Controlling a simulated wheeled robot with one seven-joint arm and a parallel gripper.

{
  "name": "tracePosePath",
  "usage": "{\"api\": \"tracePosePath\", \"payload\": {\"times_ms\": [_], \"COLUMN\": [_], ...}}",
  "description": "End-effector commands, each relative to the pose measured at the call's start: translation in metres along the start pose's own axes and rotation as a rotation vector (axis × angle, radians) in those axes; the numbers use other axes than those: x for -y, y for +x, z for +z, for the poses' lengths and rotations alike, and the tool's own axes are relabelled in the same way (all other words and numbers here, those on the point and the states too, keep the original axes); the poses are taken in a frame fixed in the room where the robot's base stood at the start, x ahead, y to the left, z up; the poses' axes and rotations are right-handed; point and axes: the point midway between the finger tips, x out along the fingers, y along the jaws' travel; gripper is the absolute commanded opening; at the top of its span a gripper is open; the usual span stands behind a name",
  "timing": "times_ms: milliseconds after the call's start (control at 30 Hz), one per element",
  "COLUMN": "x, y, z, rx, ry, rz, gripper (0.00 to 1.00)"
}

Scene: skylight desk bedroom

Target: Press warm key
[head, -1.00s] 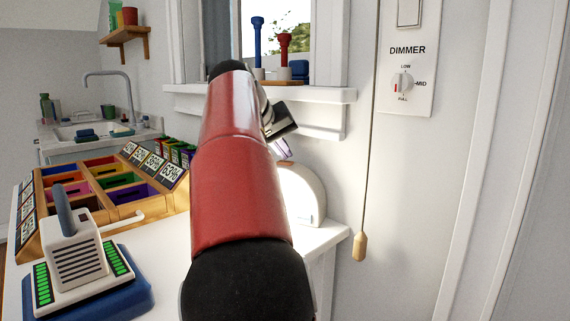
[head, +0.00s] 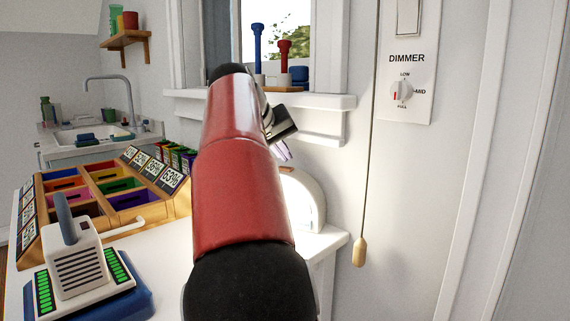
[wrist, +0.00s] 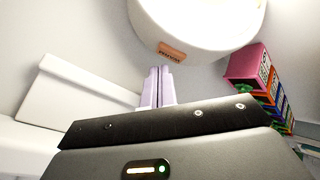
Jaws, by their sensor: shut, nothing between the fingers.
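The warm key is a small orange-brown key (wrist: 172,52) with lettering too small to read surely. It sits low on the face of a white rounded lamp-like unit (wrist: 200,22) in the wrist view. That unit (head: 308,198) also shows in the head view, partly behind my red arm. My gripper (wrist: 158,70) has its lilac fingers together and empty. The fingertips point at the key and appear just short of it; I cannot tell whether they touch.
A white windowsill (head: 310,101) juts out above my gripper. A sorting tray (head: 143,202) and a white device on a blue base (head: 134,304) stand on the desk at left. A pull cord (head: 360,252) hangs at right. Colored boxes (wrist: 250,68) stand beside the unit.

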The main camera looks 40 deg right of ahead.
Motion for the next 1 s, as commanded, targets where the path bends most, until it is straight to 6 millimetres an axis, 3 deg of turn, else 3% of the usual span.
{"api": "tracePosePath", "payload": {"times_ms": [367, 1000], "x": [-0.003, -0.032], "y": [-0.003, -0.043], "z": [-0.003, -0.031], "rx": [0.000, 0.000], "ry": [0.000, 0.000], "rz": [0.000, 0.001], "gripper": [0.00, 0.00]}}
